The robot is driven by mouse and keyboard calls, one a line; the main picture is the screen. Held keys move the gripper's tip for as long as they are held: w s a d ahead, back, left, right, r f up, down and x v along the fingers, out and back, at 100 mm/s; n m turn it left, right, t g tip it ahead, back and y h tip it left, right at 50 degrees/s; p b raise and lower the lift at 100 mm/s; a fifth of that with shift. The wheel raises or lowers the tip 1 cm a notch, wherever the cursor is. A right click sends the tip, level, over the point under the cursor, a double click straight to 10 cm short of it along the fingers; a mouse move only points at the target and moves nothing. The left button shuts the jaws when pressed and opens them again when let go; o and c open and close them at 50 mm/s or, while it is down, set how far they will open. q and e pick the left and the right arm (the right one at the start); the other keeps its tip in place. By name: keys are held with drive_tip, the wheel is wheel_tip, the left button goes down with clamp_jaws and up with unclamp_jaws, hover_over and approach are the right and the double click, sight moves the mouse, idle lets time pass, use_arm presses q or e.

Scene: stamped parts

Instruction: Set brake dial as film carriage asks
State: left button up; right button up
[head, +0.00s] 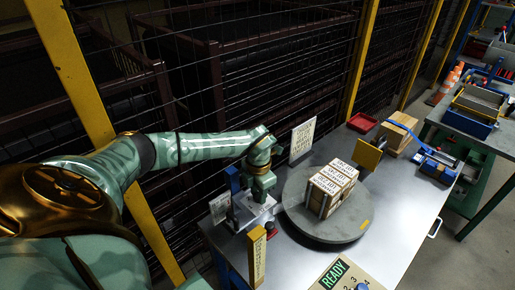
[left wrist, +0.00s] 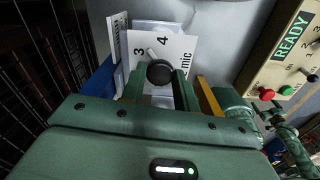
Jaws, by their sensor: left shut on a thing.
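The brake dial is a white plate (left wrist: 178,46) marked 3 and 4, with partly hidden lettering ending in "mic". It carries a round black knob (left wrist: 160,72). A pale pointer at the knob's upper left lies roughly between the 3 and the 4. My left gripper (left wrist: 160,88) is shut on the knob, one finger on each side; fingers and housing hide the plate's lower part. In the head view my left gripper (head: 261,197) reaches down onto the dial plate at the table's left end. I cannot tell which part is the film carriage.
A round grey turntable (head: 340,233) bears printed boxes (head: 333,185) just right of my left gripper. A yellow post (head: 257,258) stands close by. A white sign (head: 303,138) stands behind; its text is unreadable. A READY panel (head: 342,277) is at the front. Wire fencing runs behind.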

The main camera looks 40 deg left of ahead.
use_arm(q)
drive_tip(key=n, duration=0.1)
drive_tip(key=n+p, duration=0.2)
drive_tip(key=shift+w+r+n, duration=0.1)
drive_tip(key=shift+r+n, duration=0.15)
drive_tip(key=shift+n, duration=0.15)
drive_tip(key=n+p, duration=0.1)
drive_tip(key=n, duration=0.2)
drive_tip(key=shift+n+p, duration=0.3)
drive_tip(key=shift+p, duration=0.1)
drive_tip(key=n+p, duration=0.2)
drive_tip(key=n, duration=0.1)
drive_tip(key=shift+n, duration=0.3)
drive_tip(key=n+p, duration=0.2)
drive_tip(key=n, duration=0.1)
drive_tip(key=shift+n, duration=0.3)
drive_tip(key=n+p, duration=0.2)
drive_tip(key=n, duration=0.1)
drive_tip(key=shift+n, duration=0.3)
drive_tip(key=n+p, duration=0.2)
drive_tip(key=n, duration=0.1)
drive_tip(key=shift+n, duration=0.4)
drive_tip(key=n+p, duration=0.2)
drive_tip(key=n, duration=0.1)
drive_tip(key=shift+f+n+p, duration=0.15)
drive_tip(key=shift+n+p, duration=0.75)
drive_tip(key=shift+n, duration=0.8)
